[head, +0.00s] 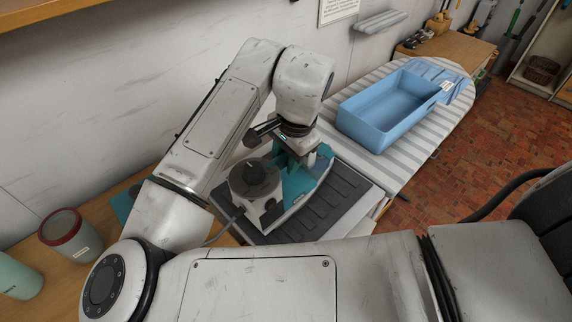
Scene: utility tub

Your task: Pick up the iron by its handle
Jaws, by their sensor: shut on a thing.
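The iron (299,186) is teal and pale grey, with a round grey part and a dark knob at its left. It is over a dark ribbed rest pad (341,199) at the near end of the ironing board. My gripper (301,158) comes down from above and is shut on the teal handle. Part of the handle is hidden by the gripper. I cannot tell whether the iron touches the pad or is just clear of it.
A blue tub (366,132) stands on the striped ironing board (421,149), beyond the iron. A grey cup (71,238) with a red rim and a mint cup (17,279) stand on the wooden surface at left. The wall is close behind.

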